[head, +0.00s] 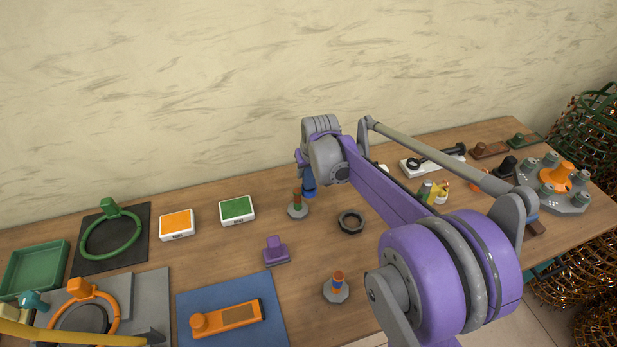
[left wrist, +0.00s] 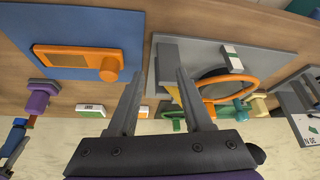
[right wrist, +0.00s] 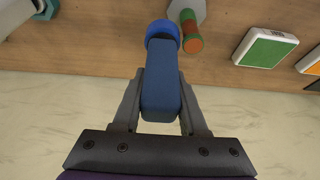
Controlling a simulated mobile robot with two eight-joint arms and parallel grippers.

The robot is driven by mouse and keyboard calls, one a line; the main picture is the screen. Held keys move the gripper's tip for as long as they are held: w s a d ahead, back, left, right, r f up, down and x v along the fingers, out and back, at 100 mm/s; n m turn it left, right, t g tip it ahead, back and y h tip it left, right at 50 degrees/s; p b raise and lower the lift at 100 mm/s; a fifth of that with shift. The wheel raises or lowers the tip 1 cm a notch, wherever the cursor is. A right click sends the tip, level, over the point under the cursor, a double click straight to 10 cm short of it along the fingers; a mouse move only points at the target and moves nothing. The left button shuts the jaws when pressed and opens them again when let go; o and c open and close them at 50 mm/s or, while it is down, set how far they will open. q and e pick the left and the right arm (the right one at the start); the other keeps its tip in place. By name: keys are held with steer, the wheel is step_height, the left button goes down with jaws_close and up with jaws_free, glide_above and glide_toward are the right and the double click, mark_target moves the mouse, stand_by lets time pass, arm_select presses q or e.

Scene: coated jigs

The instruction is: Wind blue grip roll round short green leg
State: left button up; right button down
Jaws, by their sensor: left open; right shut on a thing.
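My right gripper (right wrist: 161,80) is shut on the blue handle (right wrist: 160,100) of the blue grip roll (right wrist: 163,30). In the right wrist view the roll is close beside the short leg (right wrist: 188,22), which has green and red-brown bands. I cannot tell whether they touch. In the head view the leg (head: 297,197) stands upright on a grey base (head: 297,211), with the roll (head: 308,184) to its right, partly hidden by my gripper. No blue wrap shows on the leg. My left gripper (left wrist: 158,76) is open and empty, away from the leg.
A dark ring (head: 351,222) and a purple block (head: 275,250) lie between. White boxes with orange (head: 177,224) and green (head: 237,209) tops stand left. An orange tool (head: 227,319) lies on a blue mat (head: 265,290).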

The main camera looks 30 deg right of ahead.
steer(key=shift+w+a, duration=0.1)
steer(key=shift+w, duration=0.45)
steer(key=shift+a, duration=3.75)
steer(key=shift+s+d, duration=0.5)
steer(key=shift+s, duration=0.35)
steer(key=shift+s+d, duration=0.5)
steer(key=shift+s, duration=0.3)
steer(key=shift+s+d, duration=0.5)
steer(key=shift+s, duration=0.35)
